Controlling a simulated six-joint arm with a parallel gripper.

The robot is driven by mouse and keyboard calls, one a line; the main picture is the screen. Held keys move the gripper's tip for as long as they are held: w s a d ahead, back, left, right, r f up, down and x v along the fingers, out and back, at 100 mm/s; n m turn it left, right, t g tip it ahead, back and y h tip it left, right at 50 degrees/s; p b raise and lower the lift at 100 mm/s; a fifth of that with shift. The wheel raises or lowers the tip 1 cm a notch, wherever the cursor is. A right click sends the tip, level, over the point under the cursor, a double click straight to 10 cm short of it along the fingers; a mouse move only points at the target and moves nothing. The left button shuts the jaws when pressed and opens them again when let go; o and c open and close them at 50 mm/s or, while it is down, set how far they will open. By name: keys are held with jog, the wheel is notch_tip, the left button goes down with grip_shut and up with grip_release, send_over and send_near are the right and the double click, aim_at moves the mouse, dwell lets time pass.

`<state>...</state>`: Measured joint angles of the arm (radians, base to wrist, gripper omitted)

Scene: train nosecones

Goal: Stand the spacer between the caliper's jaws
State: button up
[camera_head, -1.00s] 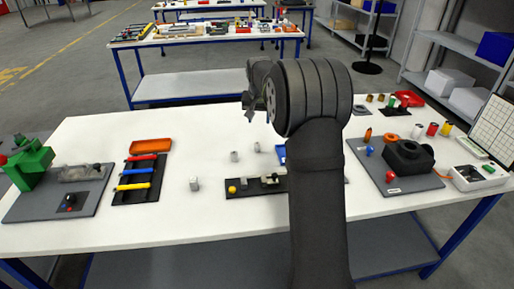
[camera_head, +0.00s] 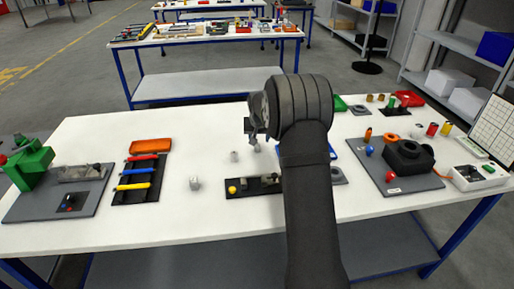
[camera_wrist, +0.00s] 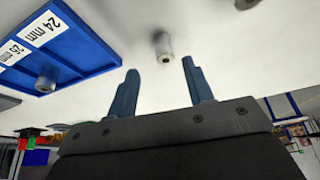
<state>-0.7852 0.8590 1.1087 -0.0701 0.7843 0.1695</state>
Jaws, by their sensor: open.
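The caliper (camera_head: 262,184) lies on a black base with a yellow knob in the head view; my arm hides its right part. Light grey cylindrical spacers stand on the white table: one spacer (camera_head: 195,183) left of the caliper, another spacer (camera_head: 234,156) behind it. My gripper (camera_head: 252,134) is above the table behind the caliper. In the wrist view my gripper (camera_wrist: 160,85) has two blue fingers spread apart with nothing held. A spacer (camera_wrist: 164,48) with a hole in its end shows beyond the fingertips, apart from them. Which spacer it is, I cannot tell.
A blue tray (camera_wrist: 88,70) with labels reading 24 mm and 26 mm holds a grey cylinder (camera_wrist: 46,78). Left of the caliper is a black rack (camera_head: 137,190) with coloured tools. A grey board (camera_head: 412,184) with a black block is on the right.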

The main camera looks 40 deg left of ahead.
aim_at(257, 147)
jog(key=shift+a+x, duration=0.15)
jog(key=shift+x, duration=1.1)
jog(key=shift+a+x, duration=0.2)
jog(key=shift+x, duration=1.1)
jog(key=shift+s, duration=0.1)
grip_shut()
